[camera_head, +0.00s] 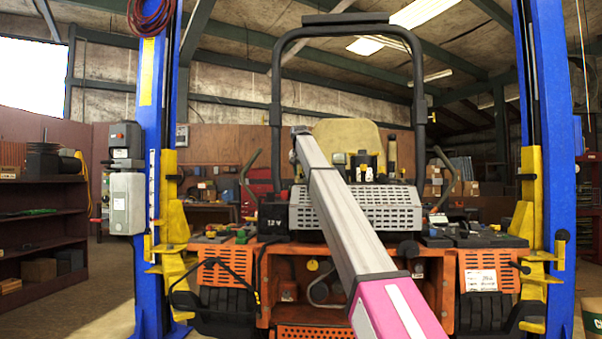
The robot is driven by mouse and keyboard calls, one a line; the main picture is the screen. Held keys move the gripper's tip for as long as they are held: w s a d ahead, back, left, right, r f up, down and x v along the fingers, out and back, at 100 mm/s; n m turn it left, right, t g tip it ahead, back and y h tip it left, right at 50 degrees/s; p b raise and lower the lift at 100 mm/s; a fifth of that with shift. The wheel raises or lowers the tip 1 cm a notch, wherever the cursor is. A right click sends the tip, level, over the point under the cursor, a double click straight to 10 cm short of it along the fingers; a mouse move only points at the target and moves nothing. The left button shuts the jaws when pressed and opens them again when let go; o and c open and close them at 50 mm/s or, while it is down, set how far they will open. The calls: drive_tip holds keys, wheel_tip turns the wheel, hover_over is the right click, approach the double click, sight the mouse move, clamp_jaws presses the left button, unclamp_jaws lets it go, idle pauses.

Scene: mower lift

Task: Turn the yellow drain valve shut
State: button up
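An orange mower (355,305) stands on a lift straight ahead, its rear facing me. A small round yellow piece (312,265) shows in the open recess low on its rear, left of my arm. It may be the drain valve, but it is too small to tell, and I cannot make out a handle position. My grey and pink arm crosses in front of the mower and hides part of the recess. No gripper fingers can be made out.
Blue lift posts (152,200) stand left and right (553,170), with yellow brackets beside the mower. A black roll bar (347,22) rises above it. A grey control box (127,203) hangs on the left post. Dark shelves (40,232) stand at far left.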

clamp_jaws()
drive_tip(key=m+h, duration=0.1)
drive_tip(key=m, duration=0.2)
drive_tip(key=m+h, duration=0.1)
drive_tip(key=m, duration=0.1)
drive_tip(key=shift+m+g, duration=0.4)
drive_tip(key=m, duration=0.3)
drive_tip(key=m+g+h, duration=0.1)
drive_tip(key=m, duration=0.1)
drive_tip(key=shift+r+m+g+h, duration=0.1)
drive_tip(key=shift+m+g+h, duration=0.2)
drive_tip(key=shift+m, duration=0.4)
unclamp_jaws()
